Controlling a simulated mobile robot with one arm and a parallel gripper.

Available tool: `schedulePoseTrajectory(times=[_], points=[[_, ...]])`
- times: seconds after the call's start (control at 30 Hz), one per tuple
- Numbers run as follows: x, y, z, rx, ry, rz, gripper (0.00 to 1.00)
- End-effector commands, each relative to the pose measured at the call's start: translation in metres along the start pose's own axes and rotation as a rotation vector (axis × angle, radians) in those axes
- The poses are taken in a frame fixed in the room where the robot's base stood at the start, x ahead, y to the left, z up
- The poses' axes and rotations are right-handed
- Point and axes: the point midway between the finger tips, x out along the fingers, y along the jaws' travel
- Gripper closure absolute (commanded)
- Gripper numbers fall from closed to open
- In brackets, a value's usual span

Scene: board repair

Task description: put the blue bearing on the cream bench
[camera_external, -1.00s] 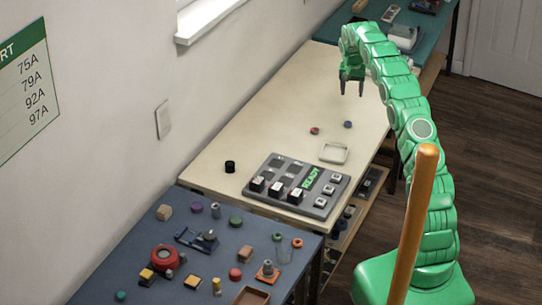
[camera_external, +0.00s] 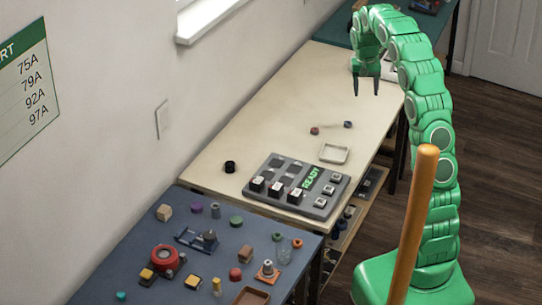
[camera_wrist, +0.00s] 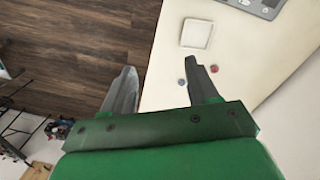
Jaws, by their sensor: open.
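A small blue round piece (camera_external: 348,124), which looks like the blue bearing, lies on the cream bench (camera_external: 260,125), right of a small dark red piece (camera_external: 315,131). In the wrist view the blue piece (camera_wrist: 181,82) shows just left of my gripper's right finger, with the red piece (camera_wrist: 214,68) to that finger's right. My gripper (camera_external: 367,92) is open and empty, pointing down above the bench's right side, beyond the blue piece and apart from it. The wrist view also shows both fingers (camera_wrist: 158,65) spread with nothing between them.
A pale square tray (camera_external: 334,153) and a grey panel marked READY (camera_external: 323,202) sit nearer on the cream bench. A black cylinder (camera_external: 230,167) stands at its left. A dark blue bench (camera_external: 130,250) with many parts is in front; a teal bench (camera_external: 328,32) is behind.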

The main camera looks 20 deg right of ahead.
Motion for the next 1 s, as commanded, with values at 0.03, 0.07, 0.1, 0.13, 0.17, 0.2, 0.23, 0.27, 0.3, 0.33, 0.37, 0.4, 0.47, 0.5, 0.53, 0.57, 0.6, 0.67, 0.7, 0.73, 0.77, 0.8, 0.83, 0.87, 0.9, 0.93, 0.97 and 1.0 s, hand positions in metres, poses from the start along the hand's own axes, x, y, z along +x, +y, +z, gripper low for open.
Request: schedulePoseTrajectory(times=[0.03,0.07,0.1,0.13,0.17,0.2,0.23,0.27,0.3,0.33,0.37,0.4,0.47,0.5,0.53,0.57,0.6,0.67,0.7,0.73,0.77,0.8,0.83,0.87,0.9,0.93,0.97,1.0], points=[[-0.006,0.002,0.013,-0.009,-0.002,-0.001,0.41],[-0.008,0.003,0.020,-0.014,-0.005,-0.001,0.41],[-0.012,0.005,0.031,-0.021,-0.009,-0.001,0.41],[-0.014,0.007,0.038,-0.027,-0.012,-0.001,0.41],[-0.015,0.008,0.046,-0.033,-0.015,-0.001,0.41],[-0.018,0.010,0.055,-0.041,-0.018,-0.001,0.41],[-0.020,0.011,0.063,-0.047,-0.021,-0.002,0.41],[-0.022,0.013,0.071,-0.052,-0.024,-0.002,0.41],[-0.024,0.015,0.082,-0.060,-0.029,-0.002,0.41],[-0.025,0.016,0.089,-0.067,-0.031,-0.003,0.41],[-0.027,0.018,0.097,-0.073,-0.033,-0.003,0.41],[-0.029,0.019,0.108,-0.081,-0.037,-0.004,0.41],[-0.031,0.023,0.124,-0.093,-0.044,-0.005,0.41],[-0.032,0.025,0.135,-0.102,-0.048,-0.006,0.41],[-0.034,0.026,0.142,-0.108,-0.049,-0.007,0.41],[-0.035,0.028,0.151,-0.114,-0.052,-0.007,0.41],[-0.035,0.030,0.162,-0.122,-0.057,-0.008,0.41],[-0.035,0.033,0.178,-0.134,-0.063,-0.009,0.41],[-0.037,0.035,0.189,-0.143,-0.066,-0.011,0.41],[-0.037,0.037,0.197,-0.150,-0.068,-0.012,0.41],[-0.037,0.039,0.206,-0.157,-0.072,-0.012,0.41],[-0.036,0.041,0.217,-0.166,-0.077,-0.013,0.41],[-0.036,0.042,0.224,-0.172,-0.079,-0.014,0.41],[-0.036,0.044,0.233,-0.179,-0.080,-0.015,0.41],[-0.036,0.046,0.244,-0.188,-0.084,-0.016,0.41],[-0.035,0.048,0.252,-0.195,-0.088,-0.017,0.41],[-0.034,0.050,0.261,-0.202,-0.092,-0.018,0.41],[-0.033,0.052,0.271,-0.210,-0.094,-0.019,0.41]])
